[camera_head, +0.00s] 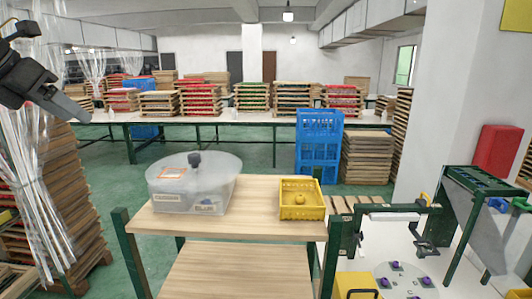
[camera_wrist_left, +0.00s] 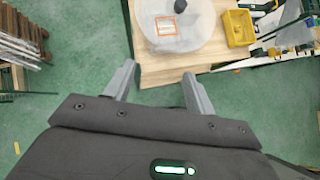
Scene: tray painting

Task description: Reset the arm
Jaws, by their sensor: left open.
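My left gripper (camera_head: 72,104) is raised at the upper left of the head view, in front of the stacked trays and well above the wooden table (camera_head: 258,190). In the left wrist view the two grey fingers of the left gripper (camera_wrist_left: 159,72) are spread apart with nothing between them. They point toward the table's edge, with green floor showing below. My right gripper is in neither view.
A clear box with a round translucent lid (camera_head: 194,172) and a yellow bin (camera_head: 301,198) stand on the table. A green-framed machine (camera_head: 482,183) is at the right. Blue crates (camera_head: 319,146) stand behind. Tray stacks (camera_head: 68,200) and hanging plastic strips are at the left.

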